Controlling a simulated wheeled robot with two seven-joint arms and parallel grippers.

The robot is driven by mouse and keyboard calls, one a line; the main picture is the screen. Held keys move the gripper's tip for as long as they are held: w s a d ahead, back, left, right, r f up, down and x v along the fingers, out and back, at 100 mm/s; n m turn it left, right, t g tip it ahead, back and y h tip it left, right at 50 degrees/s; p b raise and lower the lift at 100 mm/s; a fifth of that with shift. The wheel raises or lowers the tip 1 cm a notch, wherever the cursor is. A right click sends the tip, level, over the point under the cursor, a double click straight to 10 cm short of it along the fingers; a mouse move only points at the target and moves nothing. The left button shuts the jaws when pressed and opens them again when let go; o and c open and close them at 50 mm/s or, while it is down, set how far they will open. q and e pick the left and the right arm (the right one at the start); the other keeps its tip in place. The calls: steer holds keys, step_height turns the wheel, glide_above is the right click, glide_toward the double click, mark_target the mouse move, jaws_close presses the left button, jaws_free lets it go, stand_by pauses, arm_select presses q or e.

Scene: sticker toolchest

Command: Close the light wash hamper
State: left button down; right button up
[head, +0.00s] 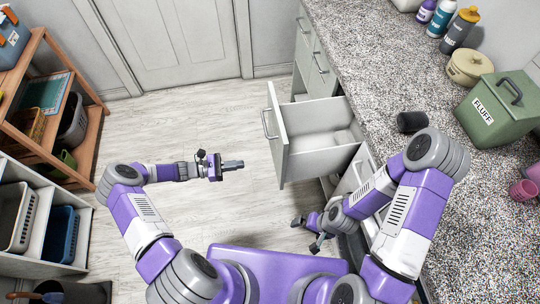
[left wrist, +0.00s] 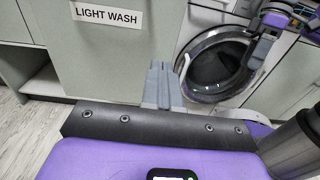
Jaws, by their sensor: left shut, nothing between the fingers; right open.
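The light wash hamper is a grey pull-out drawer under the counter. It stands open in the head view, its front panel (head: 277,136) out over the floor and its bar handle (head: 268,124) on the outer face. In the left wrist view its front carries a "LIGHT WASH" label (left wrist: 107,16). My left gripper (head: 241,165) is shut and empty, left of the front panel and pointing at it, apparently with a gap. Its closed fingers also show in the left wrist view (left wrist: 157,66). My right gripper (head: 306,234) is open and empty, low beside the cabinets, below the drawer.
A speckled counter (head: 355,75) runs along the right, with a green "FLUFF" box (head: 497,110), a dark cylinder (head: 411,121) and bottles. A front-loading washer (left wrist: 213,66) stands right of the hamper front. A wooden shelf (head: 88,140) is on the left. The floor (head: 190,125) between is clear.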

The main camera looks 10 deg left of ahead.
arm_select(q)
steer(key=b, duration=0.1)
glide_toward(279, 155)
steer(key=shift+t, duration=0.4)
steer(key=x, duration=0.6)
steer(key=shift+s+d+f, duration=0.1)
steer(key=shift+d+f, duration=0.1)
steer(key=shift+f, duration=0.05)
steer(key=shift+d, duration=0.2)
steer(key=shift+d, duration=0.15)
